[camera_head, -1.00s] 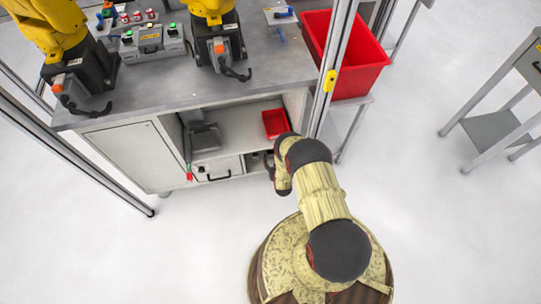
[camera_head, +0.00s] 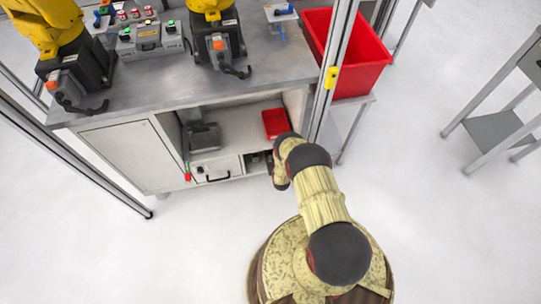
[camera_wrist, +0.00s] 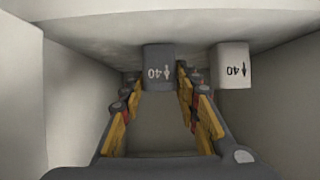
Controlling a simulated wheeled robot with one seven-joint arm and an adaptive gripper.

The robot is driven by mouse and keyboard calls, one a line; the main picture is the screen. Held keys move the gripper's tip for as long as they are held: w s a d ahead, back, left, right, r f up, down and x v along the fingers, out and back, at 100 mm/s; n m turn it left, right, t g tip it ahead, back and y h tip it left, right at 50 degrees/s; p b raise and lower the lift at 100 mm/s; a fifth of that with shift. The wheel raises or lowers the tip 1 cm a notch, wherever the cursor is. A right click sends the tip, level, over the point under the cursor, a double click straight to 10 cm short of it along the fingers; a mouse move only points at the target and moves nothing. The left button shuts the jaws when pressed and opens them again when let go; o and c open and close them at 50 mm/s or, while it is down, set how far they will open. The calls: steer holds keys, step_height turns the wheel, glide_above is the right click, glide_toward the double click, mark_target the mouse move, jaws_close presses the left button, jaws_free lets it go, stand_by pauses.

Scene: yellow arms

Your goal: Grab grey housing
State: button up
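The grey housing (camera_wrist: 160,66) is a dark grey block with an upside-down "40" mark. In the wrist view it is at the upper middle, inside a pale compartment. My gripper (camera_wrist: 161,84) is open, with its fingertips on either side of the housing's near part. I cannot tell whether the fingers touch it. In the head view the grey housing and my fingers are hidden behind my arm and the cabinet's lower opening.
Compartment walls are close on both sides. A metal post (camera_head: 330,75) stands near my arm.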

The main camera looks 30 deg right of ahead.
steer(key=c, duration=0.5)
steer(key=shift+c, duration=0.2)
